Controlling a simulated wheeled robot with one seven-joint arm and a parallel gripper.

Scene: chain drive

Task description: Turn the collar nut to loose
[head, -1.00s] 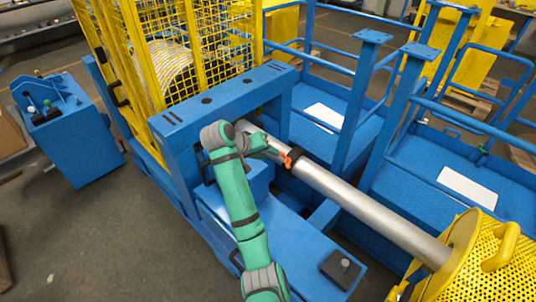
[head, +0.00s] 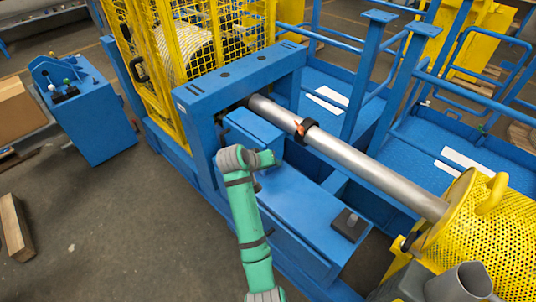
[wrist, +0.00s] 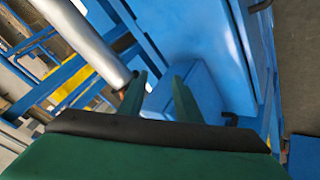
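The collar nut (head: 311,124) is a black ring with an orange part (head: 299,129) around the silver shaft. In the wrist view the shaft (wrist: 85,38) runs in from the upper left, and a small dark and orange bit (wrist: 124,88) shows at its lower end, partly behind the left finger. My gripper (head: 277,161) is apart from the collar, below and left of it in the head view. In the wrist view my gripper (wrist: 160,82) has its two green fingers spread, with nothing held between them. Any loose or tight marking is too small to read.
A blue frame (head: 240,75) stands at the shaft's far end, with a yellow mesh cage (head: 190,40) behind. A blue bench (head: 310,215) lies below the shaft. A yellow perforated guard (head: 485,235) covers its near end.

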